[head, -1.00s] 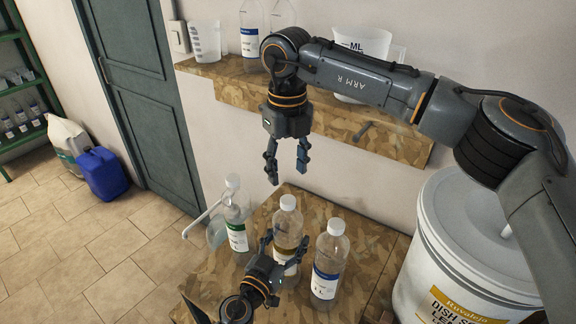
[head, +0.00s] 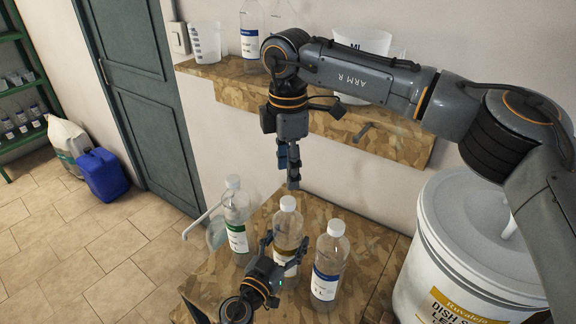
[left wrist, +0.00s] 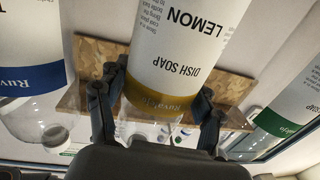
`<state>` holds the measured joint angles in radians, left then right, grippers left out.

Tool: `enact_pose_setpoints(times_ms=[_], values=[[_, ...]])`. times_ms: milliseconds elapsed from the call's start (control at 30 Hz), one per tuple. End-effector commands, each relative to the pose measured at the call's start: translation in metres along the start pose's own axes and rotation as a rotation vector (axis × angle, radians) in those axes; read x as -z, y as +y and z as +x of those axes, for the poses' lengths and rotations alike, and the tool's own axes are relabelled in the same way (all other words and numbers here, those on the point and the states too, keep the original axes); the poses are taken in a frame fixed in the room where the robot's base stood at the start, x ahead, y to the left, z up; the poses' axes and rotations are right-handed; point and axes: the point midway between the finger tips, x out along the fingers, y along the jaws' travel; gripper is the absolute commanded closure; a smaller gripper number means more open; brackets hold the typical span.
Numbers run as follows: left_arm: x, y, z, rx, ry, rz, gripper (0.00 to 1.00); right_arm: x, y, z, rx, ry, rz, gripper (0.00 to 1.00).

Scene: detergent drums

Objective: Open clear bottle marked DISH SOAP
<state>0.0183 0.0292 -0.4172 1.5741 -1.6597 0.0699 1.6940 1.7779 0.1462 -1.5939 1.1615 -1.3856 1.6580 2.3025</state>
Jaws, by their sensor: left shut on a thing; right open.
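The clear bottle marked DISH SOAP, with a white cap and a yellow band on its label, stands upright in the middle of the wooden stand; its cap end (head: 288,204) shows in the head view. Its label (left wrist: 172,60) fills the middle of the left wrist view. My left gripper (head: 284,252) is shut around this bottle's body, a finger on each side; it also shows in the left wrist view (left wrist: 157,112). My right gripper (head: 289,178) is open and empty, pointing down above the bottle's cap. Its fingers are seen nearly edge-on, one overlapping the other.
A blue-label bottle (head: 328,262) stands close on the right, a green-label bottle (head: 236,222) on the left. A large white drum (head: 450,235) is at right. A wall shelf (head: 235,80) with jugs and bottles is behind my right arm.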

Motion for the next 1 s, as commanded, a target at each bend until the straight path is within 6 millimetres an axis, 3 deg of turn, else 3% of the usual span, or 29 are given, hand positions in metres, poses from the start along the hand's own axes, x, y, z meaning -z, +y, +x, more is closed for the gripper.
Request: enact_pose_setpoints(times_ms=[267, 700, 1000], values=[[0.0, 0.0, 0.0, 0.0, 0.0, 0.0, 1.0, 0.0, 0.0, 0.011, 0.002, 0.0, 0.097, 0.49], [0.0, 0.0, 0.0, 0.0, 0.0, 0.0, 1.0, 0.0, -0.001, 0.072, 0.002, 0.0, 0.094, 0.49], [0.0, 0.0, 0.0, 0.0, 0.0, 0.0, 1.0, 0.0, 0.0, 0.08, 0.0, 0.001, 0.094, 0.49]])
